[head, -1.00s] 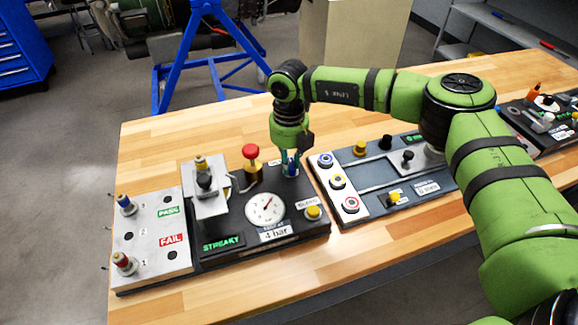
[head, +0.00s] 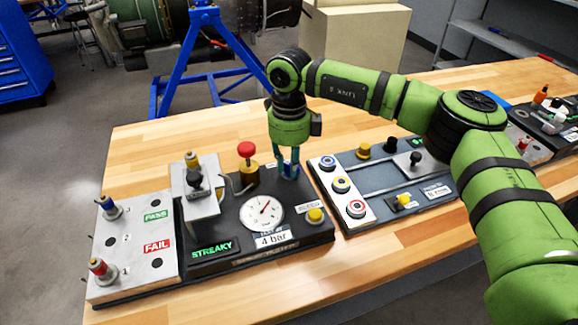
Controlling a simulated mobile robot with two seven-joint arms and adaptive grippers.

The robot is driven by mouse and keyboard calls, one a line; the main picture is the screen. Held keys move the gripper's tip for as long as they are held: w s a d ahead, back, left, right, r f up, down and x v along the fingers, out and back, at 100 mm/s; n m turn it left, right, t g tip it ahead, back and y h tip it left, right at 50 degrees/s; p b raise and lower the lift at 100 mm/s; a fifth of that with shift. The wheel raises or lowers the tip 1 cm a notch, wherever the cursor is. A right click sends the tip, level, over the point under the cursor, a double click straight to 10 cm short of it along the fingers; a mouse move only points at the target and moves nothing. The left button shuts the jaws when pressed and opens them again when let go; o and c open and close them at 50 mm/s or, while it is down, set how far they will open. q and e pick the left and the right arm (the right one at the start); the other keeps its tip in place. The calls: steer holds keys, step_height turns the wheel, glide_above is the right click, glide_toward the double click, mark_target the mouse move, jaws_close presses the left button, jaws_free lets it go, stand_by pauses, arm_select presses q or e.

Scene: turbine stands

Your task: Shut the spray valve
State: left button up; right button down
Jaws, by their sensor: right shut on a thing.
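My right gripper (head: 288,166) points straight down at the back right corner of the black spray test panel (head: 290,236). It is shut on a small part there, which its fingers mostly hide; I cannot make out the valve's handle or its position. A round white gauge (head: 262,213) above a "4 bar" label has its needle pointing up and right. A red knob on a brass body (head: 247,155) stands left of the gripper, apart from it. A green display (head: 212,250) reads STREAKY. My left gripper is not in view.
A yellow button (head: 315,216) sits at the panel's front right. A clamped nozzle on a grey stand (head: 197,190) and a PASS/FAIL board (head: 135,255) are to the left. Another control panel (head: 385,180) lies close on the right, under my arm. Bare wood is behind.

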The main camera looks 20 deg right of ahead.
mark_target(289, 166)
steer(key=shift+n, duration=0.6)
steer(key=c, duration=1.1)
jaws_free()
steer(key=shift+r, duration=0.15)
step_height(289, 166, up, 12)
steer(key=shift+f, duration=0.2)
